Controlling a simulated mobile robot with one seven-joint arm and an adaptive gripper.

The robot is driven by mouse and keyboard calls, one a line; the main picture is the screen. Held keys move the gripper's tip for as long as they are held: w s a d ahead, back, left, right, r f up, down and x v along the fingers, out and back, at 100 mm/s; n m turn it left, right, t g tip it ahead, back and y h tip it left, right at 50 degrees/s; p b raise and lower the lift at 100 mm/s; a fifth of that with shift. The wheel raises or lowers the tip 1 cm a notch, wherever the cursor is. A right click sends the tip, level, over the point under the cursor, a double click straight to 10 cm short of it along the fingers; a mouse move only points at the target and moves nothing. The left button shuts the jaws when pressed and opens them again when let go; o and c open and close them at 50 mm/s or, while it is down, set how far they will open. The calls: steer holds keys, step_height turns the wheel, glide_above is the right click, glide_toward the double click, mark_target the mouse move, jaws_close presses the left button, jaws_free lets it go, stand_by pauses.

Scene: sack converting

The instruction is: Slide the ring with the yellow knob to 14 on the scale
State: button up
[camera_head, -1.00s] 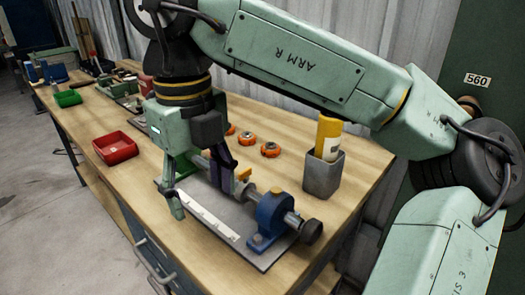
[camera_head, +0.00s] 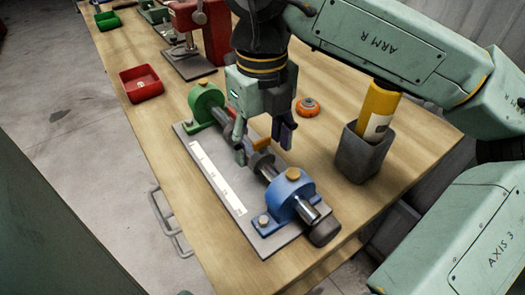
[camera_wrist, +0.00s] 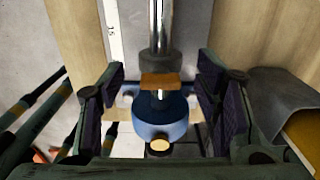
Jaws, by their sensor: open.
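The ring (camera_head: 259,161) is a dark collar on a steel rod, with a yellow-orange knob (camera_head: 262,145) on it. The rod runs between a green support (camera_head: 205,104) and a blue support (camera_head: 289,188). A white scale strip (camera_head: 217,180) lies beside it on the grey base plate; its marks are too small to read there. My gripper (camera_head: 264,141) is open, pointing down, its fingers on either side of the knob. In the wrist view the knob (camera_wrist: 160,80) shows between the spread fingers, apart from both. The scale (camera_wrist: 111,35) is partly visible, with a number that looks like 15.
A grey holder (camera_head: 362,155) with a yellow bottle (camera_head: 378,108) stands right of the fixture. An orange round part (camera_head: 308,107) lies behind it. A red bin (camera_head: 141,84) is at left, and a red press-like device (camera_head: 197,38) stands behind. The bench's left front is clear.

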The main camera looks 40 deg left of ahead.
mark_target(262, 162)
steer(key=shift+f, duration=1.8)
steer(key=shift+c, duration=0.5)
jaws_close()
